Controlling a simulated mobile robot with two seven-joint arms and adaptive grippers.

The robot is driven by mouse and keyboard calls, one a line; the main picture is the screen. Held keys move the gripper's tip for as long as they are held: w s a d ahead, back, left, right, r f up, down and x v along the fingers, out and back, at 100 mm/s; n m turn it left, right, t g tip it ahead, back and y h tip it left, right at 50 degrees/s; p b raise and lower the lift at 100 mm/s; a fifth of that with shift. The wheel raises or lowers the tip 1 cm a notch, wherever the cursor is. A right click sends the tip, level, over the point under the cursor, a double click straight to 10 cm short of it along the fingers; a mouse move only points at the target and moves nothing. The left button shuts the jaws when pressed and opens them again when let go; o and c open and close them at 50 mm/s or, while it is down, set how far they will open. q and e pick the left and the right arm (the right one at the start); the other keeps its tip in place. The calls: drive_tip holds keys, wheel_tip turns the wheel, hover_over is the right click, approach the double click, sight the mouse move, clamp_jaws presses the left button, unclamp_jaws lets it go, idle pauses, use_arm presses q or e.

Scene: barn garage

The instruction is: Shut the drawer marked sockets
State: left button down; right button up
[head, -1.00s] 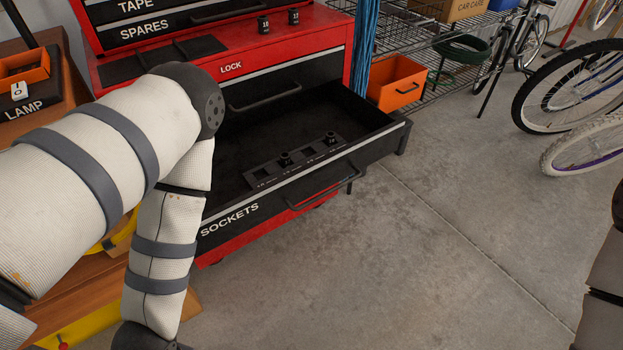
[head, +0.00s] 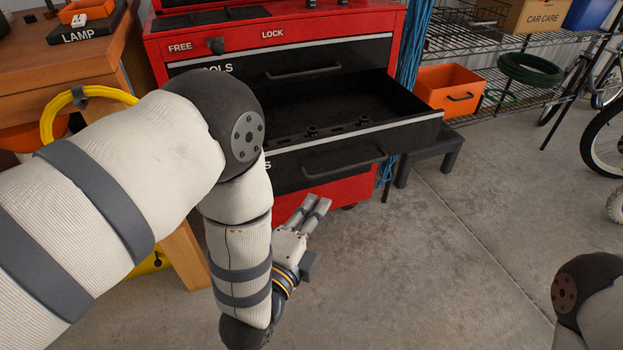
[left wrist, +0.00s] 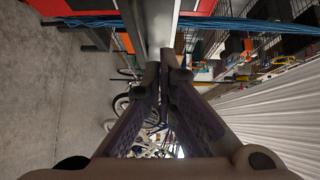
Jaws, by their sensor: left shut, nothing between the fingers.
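The sockets drawer (head: 330,152) of the red tool chest stands pulled out. Its black front has a pale top trim and a dark bar handle (head: 345,165). My left arm covers most of its label, and only a last letter shows. A rack with a few sockets (head: 312,131) lies inside. My left gripper (head: 322,203) is shut and empty, in front of and below the drawer front in the head view. In the left wrist view its fingertips (left wrist: 169,62) meet close to a pale-edged dark panel. My right gripper is out of view.
A closed drawer is above the open one. An orange bin (head: 450,88), wire shelves and a low black stand (head: 430,152) are at the right. The concrete floor in front is clear.

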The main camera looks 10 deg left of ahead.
use_arm(q)
drive_tip(key=w, duration=0.4)
drive_tip(key=w+b, duration=0.1)
drive_tip(key=w, duration=0.8)
drive_tip(key=shift+w+a+r, duration=0.2)
drive_tip(key=shift+w+r, duration=0.1)
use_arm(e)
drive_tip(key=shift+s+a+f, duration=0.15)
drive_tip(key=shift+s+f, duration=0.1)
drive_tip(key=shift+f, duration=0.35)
use_arm(q)
drive_tip(key=shift+w+a, duration=0.1)
